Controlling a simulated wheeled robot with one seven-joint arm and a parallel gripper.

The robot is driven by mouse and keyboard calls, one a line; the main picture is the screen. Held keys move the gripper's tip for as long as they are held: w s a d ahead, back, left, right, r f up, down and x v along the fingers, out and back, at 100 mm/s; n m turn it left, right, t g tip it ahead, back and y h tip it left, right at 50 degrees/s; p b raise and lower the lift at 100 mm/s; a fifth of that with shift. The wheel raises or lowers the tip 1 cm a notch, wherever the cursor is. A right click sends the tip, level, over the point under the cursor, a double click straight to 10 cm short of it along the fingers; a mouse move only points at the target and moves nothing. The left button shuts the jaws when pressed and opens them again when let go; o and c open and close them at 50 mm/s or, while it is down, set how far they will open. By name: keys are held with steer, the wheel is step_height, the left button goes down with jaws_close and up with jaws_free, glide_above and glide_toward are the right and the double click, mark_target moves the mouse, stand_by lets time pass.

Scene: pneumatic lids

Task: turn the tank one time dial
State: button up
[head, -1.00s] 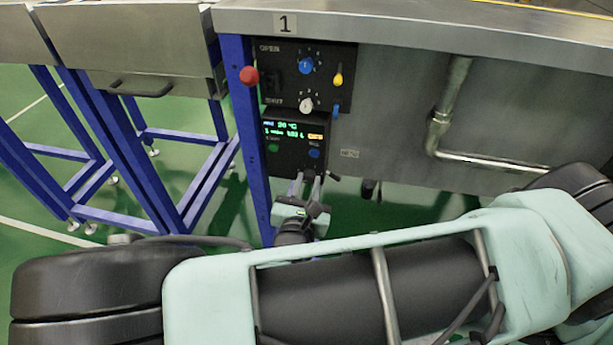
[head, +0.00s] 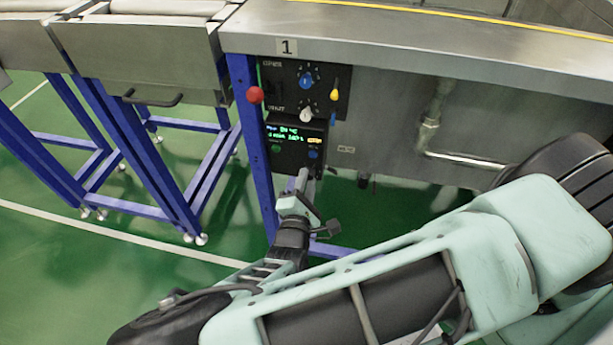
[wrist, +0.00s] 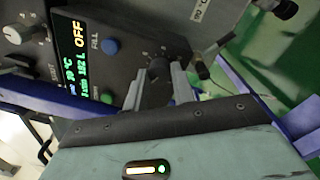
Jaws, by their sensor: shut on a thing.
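The tank one control box (head: 322,132), under the plate marked 1, has a lit screen, a green button and a blue button. In the wrist view a dark round dial (wrist: 158,68) on this box sits between the two metal fingers of my gripper (wrist: 158,82). The fingers are shut on it. In the head view my gripper (head: 303,180) reaches up to the lower edge of the box, and the dial is hidden there. Any pointer mark on the dial cannot be made out.
The upper panel (head: 283,72) has a blue knob (head: 306,80) and a white knob (head: 306,115). A red ball handle (head: 255,95) juts out at its left. A blue leg (head: 262,190) stands close beside my gripper. Green floor is open at lower left.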

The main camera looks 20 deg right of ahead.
steer(key=shift+m+p, duration=0.45)
steer(key=shift+m, duration=0.35)
steer(key=o, duration=1)
